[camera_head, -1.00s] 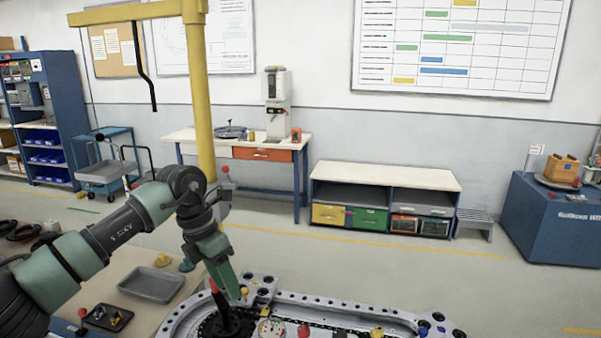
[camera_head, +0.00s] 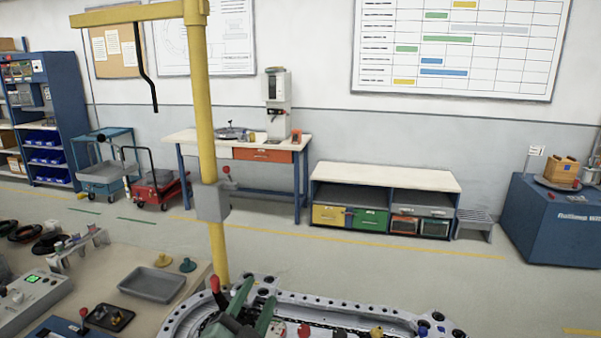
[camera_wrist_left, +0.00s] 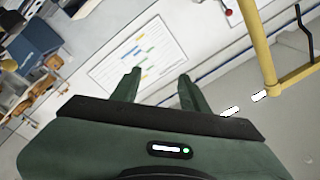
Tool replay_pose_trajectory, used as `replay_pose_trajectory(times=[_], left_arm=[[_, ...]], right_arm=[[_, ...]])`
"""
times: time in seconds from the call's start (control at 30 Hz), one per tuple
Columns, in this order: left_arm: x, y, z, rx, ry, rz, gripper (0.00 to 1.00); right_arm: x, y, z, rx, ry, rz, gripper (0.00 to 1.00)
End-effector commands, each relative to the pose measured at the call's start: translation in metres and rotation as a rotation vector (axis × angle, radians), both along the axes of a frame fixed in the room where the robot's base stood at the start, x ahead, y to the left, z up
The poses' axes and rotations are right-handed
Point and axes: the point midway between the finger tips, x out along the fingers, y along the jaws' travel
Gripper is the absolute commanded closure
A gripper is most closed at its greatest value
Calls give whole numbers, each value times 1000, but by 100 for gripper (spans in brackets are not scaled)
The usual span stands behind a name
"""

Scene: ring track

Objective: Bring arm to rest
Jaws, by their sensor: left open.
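My left gripper (camera_head: 256,294) shows low in the head view, over the near left part of the grey ring track (camera_head: 345,313). Its two green fingers point up and away from me, stand apart and hold nothing. In the left wrist view the gripper (camera_wrist_left: 159,74) has clear space between its fingers, with the wall and a tilted wall chart (camera_wrist_left: 140,50) far beyond. The rest of my left arm is out of the head view. My right gripper is in neither view.
A yellow post (camera_head: 205,120) rises behind the track's left end. On the tan table to the left are a grey tray (camera_head: 152,284), a dark tray (camera_head: 108,317) and a control box (camera_head: 30,298). A red-knobbed lever (camera_head: 215,285) stands beside the gripper.

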Motion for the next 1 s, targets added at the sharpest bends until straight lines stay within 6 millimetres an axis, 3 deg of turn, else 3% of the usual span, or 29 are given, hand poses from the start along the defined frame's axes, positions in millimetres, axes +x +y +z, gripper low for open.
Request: replay_pose_trajectory(times=[0.03,0.1,0.2,0.3,0.5,0.8,0.9,1.0], left_arm=[[-13,22,-32,-70,136,69,55],[-35,49,-74,-149,314,159,55],[-78,78,-130,-240,562,270,55],[-126,96,-172,-304,773,354,55],[-204,112,-217,-368,1057,454,55],[-294,120,-244,-411,1347,542,55],[-315,120,-253,-418,1420,562,55],[-306,119,-286,-412,1424,563,55]], right_arm=[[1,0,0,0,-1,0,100],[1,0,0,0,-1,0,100],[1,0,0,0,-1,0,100],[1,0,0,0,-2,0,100],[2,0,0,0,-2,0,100],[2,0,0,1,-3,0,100],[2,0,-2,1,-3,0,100],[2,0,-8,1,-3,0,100]])
